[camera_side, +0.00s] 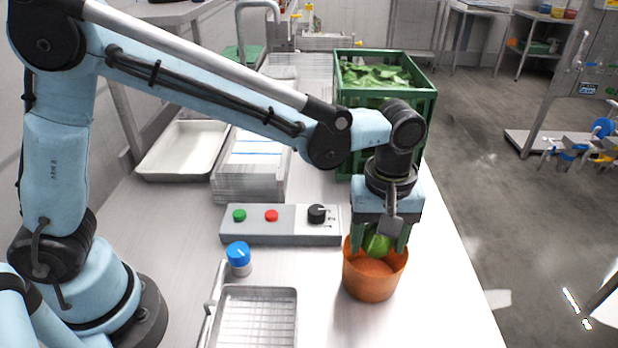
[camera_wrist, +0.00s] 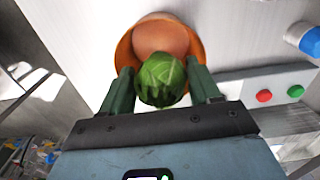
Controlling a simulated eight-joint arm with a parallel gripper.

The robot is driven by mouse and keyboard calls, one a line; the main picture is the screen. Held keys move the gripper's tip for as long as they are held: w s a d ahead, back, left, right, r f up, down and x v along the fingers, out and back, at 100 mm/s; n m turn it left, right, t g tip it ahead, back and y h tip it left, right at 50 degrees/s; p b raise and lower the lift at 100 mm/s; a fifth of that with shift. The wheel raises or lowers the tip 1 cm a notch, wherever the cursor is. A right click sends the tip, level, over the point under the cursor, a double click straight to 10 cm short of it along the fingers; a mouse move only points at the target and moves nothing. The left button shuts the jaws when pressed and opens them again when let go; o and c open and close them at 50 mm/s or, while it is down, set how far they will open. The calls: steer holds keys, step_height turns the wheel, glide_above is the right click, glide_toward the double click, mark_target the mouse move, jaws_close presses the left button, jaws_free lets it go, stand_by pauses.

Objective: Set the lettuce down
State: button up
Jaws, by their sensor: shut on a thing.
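The lettuce (camera_side: 377,241) is a small round green head. It also shows in the wrist view (camera_wrist: 161,80), between the two dark green fingers. My gripper (camera_side: 381,238) points down and is shut on the lettuce. In the wrist view my gripper (camera_wrist: 160,88) covers part of the orange bowl behind it. The orange bowl (camera_side: 374,284) is below my gripper near the right table edge. The lettuce is at the bowl's rim in the side view, overlapping its back part. I cannot tell whether it touches the bowl. The bowl's visible inside looks empty.
A control box (camera_side: 281,225) with green and red buttons and a black knob lies left of the bowl. A blue-capped item (camera_side: 239,259) and a wire-grid tray (camera_side: 254,317) stand nearer. A green crate (camera_side: 428,98) of leaves is behind. A white tray (camera_side: 183,150) is at the left.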

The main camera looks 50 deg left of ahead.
steer(key=shift+f, duration=0.25)
steer(key=shift+f, duration=0.6)
steer(key=o, duration=0.8)
